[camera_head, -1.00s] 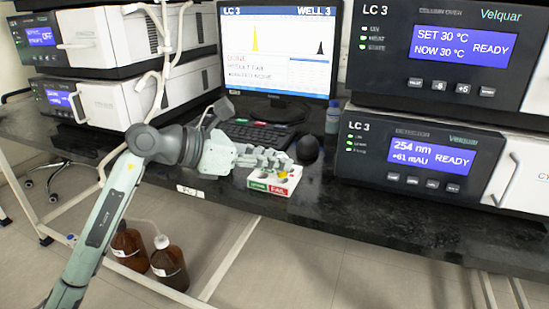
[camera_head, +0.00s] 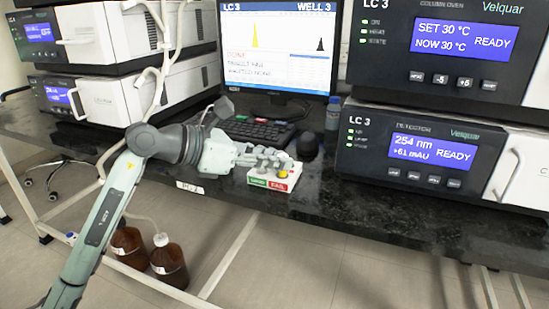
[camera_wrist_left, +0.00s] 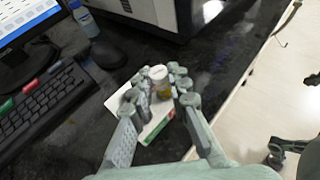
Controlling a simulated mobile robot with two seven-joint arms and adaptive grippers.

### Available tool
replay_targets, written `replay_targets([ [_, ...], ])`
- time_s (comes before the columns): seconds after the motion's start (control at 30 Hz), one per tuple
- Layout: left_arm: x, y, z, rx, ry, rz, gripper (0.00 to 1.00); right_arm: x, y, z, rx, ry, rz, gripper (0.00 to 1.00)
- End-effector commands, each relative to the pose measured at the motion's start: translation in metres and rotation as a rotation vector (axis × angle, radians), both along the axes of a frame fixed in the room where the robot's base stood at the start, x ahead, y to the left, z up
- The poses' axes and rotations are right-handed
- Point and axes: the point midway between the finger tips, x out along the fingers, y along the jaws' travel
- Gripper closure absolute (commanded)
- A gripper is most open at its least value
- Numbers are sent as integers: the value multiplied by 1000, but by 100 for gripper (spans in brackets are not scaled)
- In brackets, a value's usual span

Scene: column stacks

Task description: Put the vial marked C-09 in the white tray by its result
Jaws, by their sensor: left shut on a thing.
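The white tray (camera_head: 295,177) sits at the bench's front edge, with a green label (camera_head: 257,183) on its front left and a red FAIL label (camera_head: 279,188) on its front right. My left gripper (camera_head: 281,163) is shut on a vial with yellow contents (camera_head: 283,174), on the FAIL side of the tray. In the left wrist view the vial (camera_wrist_left: 162,84) shows a pale cap between the fingers. I cannot read its marking or tell whether its base touches the tray.
The monitor (camera_head: 280,45) shows DONE and a result line that appears to read FAIL. A keyboard (camera_head: 257,131), a dark mouse (camera_head: 307,145) and a small bottle (camera_head: 333,114) stand behind the tray. The LC 3 detector (camera_head: 420,155) is to the right.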

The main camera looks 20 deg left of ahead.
Motion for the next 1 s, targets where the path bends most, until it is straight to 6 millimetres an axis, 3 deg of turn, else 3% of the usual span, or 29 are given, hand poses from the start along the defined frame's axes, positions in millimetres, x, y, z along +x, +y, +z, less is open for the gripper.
replay_targets([
  [1.0, 0, 0, -13, 0, 0, 0, 97, 0, 0, -12, 0, 0, 0, 100],
])
